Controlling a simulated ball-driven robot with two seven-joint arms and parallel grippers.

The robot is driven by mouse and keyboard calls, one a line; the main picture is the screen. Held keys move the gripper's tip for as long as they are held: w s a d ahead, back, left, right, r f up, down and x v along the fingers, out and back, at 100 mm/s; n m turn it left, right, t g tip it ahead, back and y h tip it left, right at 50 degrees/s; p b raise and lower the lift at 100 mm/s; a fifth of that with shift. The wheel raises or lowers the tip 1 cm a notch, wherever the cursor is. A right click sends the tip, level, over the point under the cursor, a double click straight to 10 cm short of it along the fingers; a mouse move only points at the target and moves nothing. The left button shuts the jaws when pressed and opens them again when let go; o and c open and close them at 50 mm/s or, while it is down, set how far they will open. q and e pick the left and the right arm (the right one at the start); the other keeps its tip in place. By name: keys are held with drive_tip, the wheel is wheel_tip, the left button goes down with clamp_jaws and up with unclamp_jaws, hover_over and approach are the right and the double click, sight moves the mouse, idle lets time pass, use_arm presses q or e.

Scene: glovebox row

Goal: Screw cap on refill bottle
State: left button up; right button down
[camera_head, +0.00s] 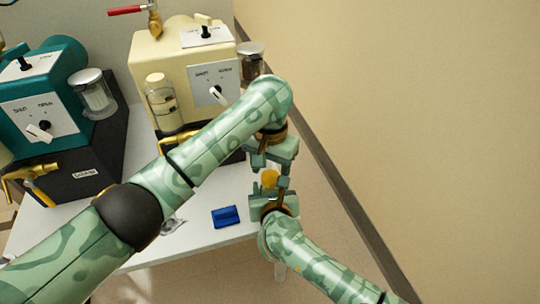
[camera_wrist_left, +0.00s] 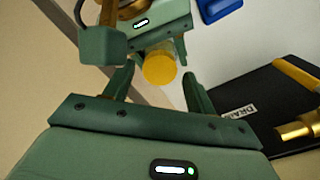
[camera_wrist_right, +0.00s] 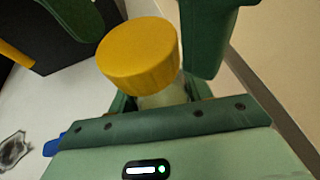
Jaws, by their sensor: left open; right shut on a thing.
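The refill bottle (camera_wrist_right: 160,97) is pale, with its lower part hidden by my right gripper (camera_wrist_right: 160,95). The yellow cap (camera_wrist_right: 138,54) sits at the bottle's mouth; I cannot tell how tightly it is seated. My right gripper, in the head view (camera_head: 271,196), is shut on the bottle and holds it above the table's right edge. My left gripper (camera_wrist_left: 158,80) is open and faces the cap from above. In the left wrist view the cap (camera_wrist_left: 160,67) shows between its spread fingers. In the head view the cap (camera_head: 270,178) lies between the two grippers.
A cream glovebox unit (camera_head: 180,48) and a teal unit (camera_head: 55,80) stand at the back, with jars and brass taps. A blue block (camera_head: 226,216) lies on the white table (camera_head: 200,245). A small glassy item (camera_head: 172,225) lies beside my left arm. A wall rises at right.

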use_arm(q)
drive_tip(key=shift+f, duration=0.75)
drive_tip(key=c, duration=1)
drive_tip(key=o, duration=1.1)
drive_tip(key=shift+c, duration=0.2)
drive_tip(key=shift+r, duration=0.1)
drive_tip(key=shift+r, duration=2.2)
drive_tip(key=shift+c, duration=0.2)
